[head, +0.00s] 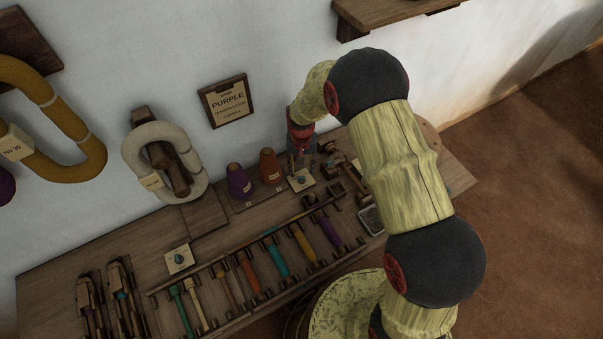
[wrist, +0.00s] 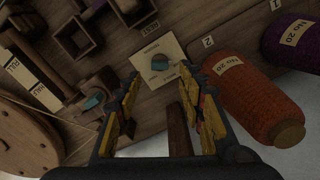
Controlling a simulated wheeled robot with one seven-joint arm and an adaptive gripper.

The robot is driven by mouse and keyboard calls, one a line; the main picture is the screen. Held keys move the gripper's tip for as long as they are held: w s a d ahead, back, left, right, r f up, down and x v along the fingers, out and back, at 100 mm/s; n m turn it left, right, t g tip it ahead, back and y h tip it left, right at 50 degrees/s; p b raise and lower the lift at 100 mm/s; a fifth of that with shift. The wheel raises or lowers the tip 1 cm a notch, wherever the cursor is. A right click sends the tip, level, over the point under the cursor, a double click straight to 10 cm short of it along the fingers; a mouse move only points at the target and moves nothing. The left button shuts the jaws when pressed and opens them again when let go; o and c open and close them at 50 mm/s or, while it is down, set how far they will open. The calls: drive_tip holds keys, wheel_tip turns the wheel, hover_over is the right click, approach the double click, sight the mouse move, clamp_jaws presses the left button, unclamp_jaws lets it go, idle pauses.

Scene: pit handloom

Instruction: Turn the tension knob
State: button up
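A small round knob with a teal mark (wrist: 160,63) sits on a square cream plate (wrist: 172,48), in the wrist view just beyond my fingertips. The same plate shows in the head view (head: 302,181) near the back of the bench; I cannot read its lettering. My gripper (wrist: 168,80) is open and empty, its two yellow-and-black fingers apart, with the knob between and ahead of them. In the head view my gripper (head: 300,148) hangs over the back of the bench, its fingertips hard to make out. A second cream plate with a teal-marked knob (head: 179,258) lies farther left.
An orange cone (wrist: 258,98) and a purple cone (wrist: 296,45) stand close right of my fingers. A teal-ended wooden part (wrist: 94,101) and small open boxes (wrist: 132,12) lie left. A rack of coloured bobbins (head: 275,255) fills the bench front. The wall is close behind.

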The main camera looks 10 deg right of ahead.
sight(302, 178)
wheel_tip(302, 178, up, 7)
idle(0.3)
drive_tip(key=shift+f, duration=0.15)
idle(0.3)
drive_tip(key=s+d+r+n+g, duration=0.1)
drive_tip(key=s+d+n, duration=0.1)
drive_tip(key=s, duration=0.5)
drive_tip(key=s+d+r+t, duration=0.2)
drive_tip(key=s+d+r, duration=0.1)
drive_tip(key=s+r, duration=0.4)
drive_tip(key=s+d+r+t, duration=0.2)
drive_tip(key=s+r, duration=0.4)
drive_tip(key=r, duration=0.8)
drive_tip(key=s+d+r+t, duration=0.2)
drive_tip(key=s+d+r, duration=0.2)
drive_tip(key=s+r, duration=0.3)
wheel_tip(302, 178, up, 4)
drive_tip(key=shift+s+d+f+m+t, duration=0.15)
drive_tip(key=shift+s+d+m+t, duration=0.15)
drive_tip(key=shift+s+d+m, duration=0.1)
